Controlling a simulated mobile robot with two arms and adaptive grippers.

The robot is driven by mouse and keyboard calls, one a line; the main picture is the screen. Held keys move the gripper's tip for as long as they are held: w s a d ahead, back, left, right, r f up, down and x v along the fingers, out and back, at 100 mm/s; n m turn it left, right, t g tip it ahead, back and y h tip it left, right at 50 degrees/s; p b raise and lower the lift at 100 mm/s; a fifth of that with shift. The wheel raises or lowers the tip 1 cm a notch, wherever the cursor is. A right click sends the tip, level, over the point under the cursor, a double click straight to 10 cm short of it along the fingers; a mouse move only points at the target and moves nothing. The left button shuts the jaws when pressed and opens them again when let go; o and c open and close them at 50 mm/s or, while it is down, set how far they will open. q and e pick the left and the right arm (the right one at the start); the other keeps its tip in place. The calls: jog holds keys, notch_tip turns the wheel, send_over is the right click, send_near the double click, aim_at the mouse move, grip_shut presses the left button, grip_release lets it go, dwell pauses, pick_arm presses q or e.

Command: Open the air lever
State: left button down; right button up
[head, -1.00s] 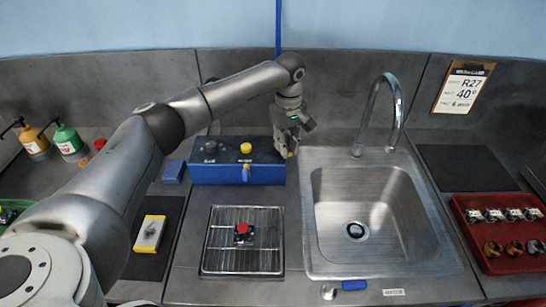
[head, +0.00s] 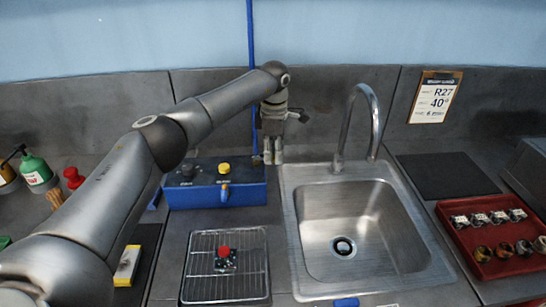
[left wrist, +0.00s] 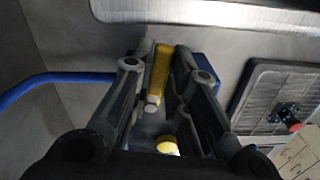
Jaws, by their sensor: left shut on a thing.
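The air lever is a yellow bar (left wrist: 160,75), seen in the left wrist view between the two fingers of my left gripper (left wrist: 167,78). The gripper is shut on it, with a finger along each side. In the head view my left gripper (head: 273,150) points down at the back right corner of the blue box (head: 215,190), left of the tap. The fingers hide most of the lever there. The box carries a dark knob (head: 187,170) and a yellow knob (head: 224,168) on top. My right gripper is in neither view.
A blue hose (head: 251,60) rises behind the box. The steel sink (head: 345,215) with its tall tap (head: 375,115) stands to the right. A wire rack (head: 225,285) with a red-topped part lies in front. A red tray (head: 490,260) is at far right.

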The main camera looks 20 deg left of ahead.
pick_arm(q)
jog(key=shift+w+a+r+n, duration=0.15)
jog(key=shift+w+n, duration=0.3)
jog(key=shift+n, duration=0.55)
jog(key=shift+a, duration=0.1)
jog(key=c, duration=1.4)
grip_release()
notch_tip(320, 180, up, 12)
jog(key=shift+f, duration=0.1)
